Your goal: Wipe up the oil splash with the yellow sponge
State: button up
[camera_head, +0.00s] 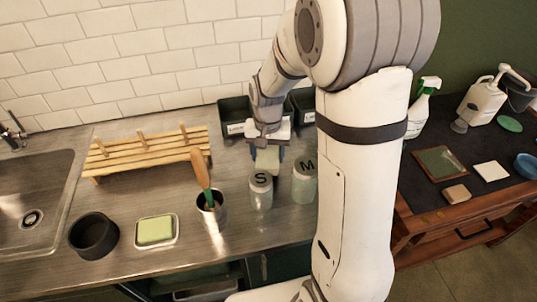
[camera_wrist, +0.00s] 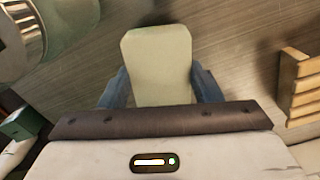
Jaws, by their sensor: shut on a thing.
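My gripper (camera_head: 267,148) is over the steel counter, behind the lidded jars. It is shut on a pale yellow block that looks like the yellow sponge (camera_head: 267,160). In the wrist view the sponge (camera_wrist: 157,60) sits between the two blue-grey fingers of my gripper (camera_wrist: 160,90) and sticks out past them. It seems to be above the counter; the gap is hard to judge. A few small yellowish spots (camera_head: 432,217) on the dark worktop's front edge at right may be the oil splash; they are too small to be sure.
Jars marked S (camera_head: 261,192) and M (camera_head: 304,182) stand close in front. A wooden rack (camera_head: 150,153), a utensil cup (camera_head: 213,212), a green-yellow sponge (camera_head: 155,230) in a dish and a dark bowl (camera_head: 94,236) are left. Right worktop holds a spray bottle (camera_head: 420,110).

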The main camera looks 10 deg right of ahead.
jog(key=shift+r+p, duration=0.6)
jog(key=shift+r, duration=0.65)
jog(key=shift+r+p, duration=1)
jog(key=shift+r, duration=0.5)
